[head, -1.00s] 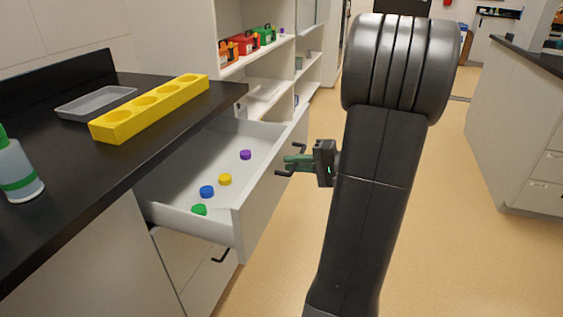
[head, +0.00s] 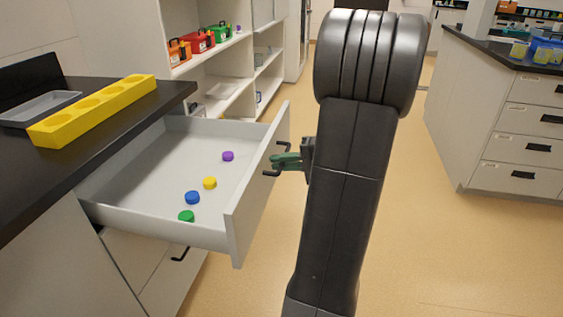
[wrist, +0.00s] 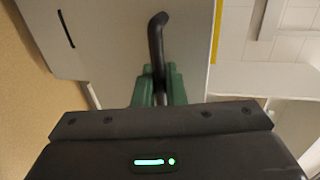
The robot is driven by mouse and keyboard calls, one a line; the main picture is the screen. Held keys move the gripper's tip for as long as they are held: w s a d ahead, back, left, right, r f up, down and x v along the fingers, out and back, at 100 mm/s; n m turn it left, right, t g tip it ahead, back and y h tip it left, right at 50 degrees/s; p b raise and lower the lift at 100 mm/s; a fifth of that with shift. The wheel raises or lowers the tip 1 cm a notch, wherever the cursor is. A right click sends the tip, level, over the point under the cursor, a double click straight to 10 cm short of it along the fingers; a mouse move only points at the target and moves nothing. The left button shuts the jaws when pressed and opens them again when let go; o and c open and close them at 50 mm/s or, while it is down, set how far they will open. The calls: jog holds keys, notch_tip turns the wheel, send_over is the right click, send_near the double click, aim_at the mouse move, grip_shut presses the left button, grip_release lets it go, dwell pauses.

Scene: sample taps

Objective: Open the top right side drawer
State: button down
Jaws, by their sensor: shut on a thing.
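The top drawer (head: 150,165) of the left cabinet stands pulled out from under the black counter. Inside it lie a purple cap (head: 228,156), a yellow cap (head: 209,183), a blue cap (head: 192,197) and a green cap (head: 186,216). My gripper (head: 285,161) is at the outer face of the drawer front, with green fingers around its black handle. In the wrist view the fingers (wrist: 160,88) are closed on the black handle (wrist: 156,45), which runs up from between them.
A yellow rack (head: 95,108) and a grey tray (head: 38,108) sit on the black counter. A lower drawer with a black handle (head: 180,254) is below. Shelves with coloured boxes stand behind. Another drawer cabinet (head: 520,140) is at right; the floor between is clear.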

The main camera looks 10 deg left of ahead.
jog(key=c, duration=1.8)
grip_release()
jog(key=shift+c, duration=0.2)
jog(key=p+v, duration=0.2)
jog(key=v, duration=1.1)
jog(key=shift+d, duration=0.4)
jog(key=b+x, duration=0.2)
jog(key=x, duration=1.2)
jog(key=shift+r, duration=0.1)
jog(key=shift+a, duration=0.1)
